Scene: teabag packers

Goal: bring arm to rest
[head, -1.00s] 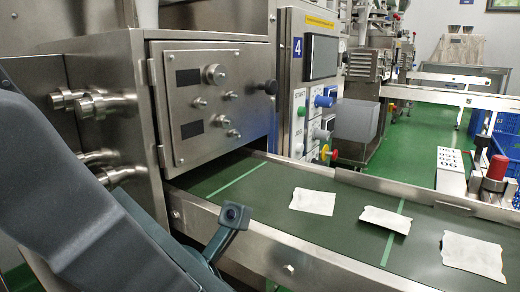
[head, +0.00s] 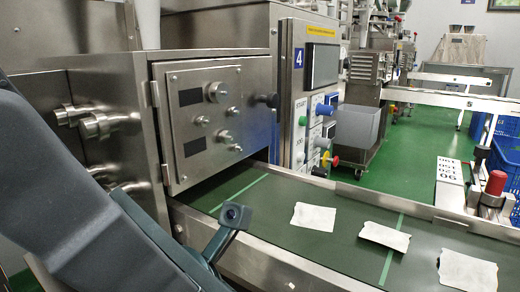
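My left arm (head: 85,200) comes in from the left and fills the lower left of the head view. At its far end a dark, blocky part with a round dark spot (head: 233,216) shows in front of the conveyor's near rail. I cannot tell whether this is a gripper finger, and the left gripper's opening does not show. It holds nothing that I can see. My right arm and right gripper are out of view.
A green conveyor (head: 280,232) carries several white teabag packets (head: 313,217) rightward. A steel machine with a knobbed panel (head: 205,115) stands close by my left arm. A button panel (head: 320,125), a red-topped post (head: 495,184) and blue crates (head: 505,165) lie beyond.

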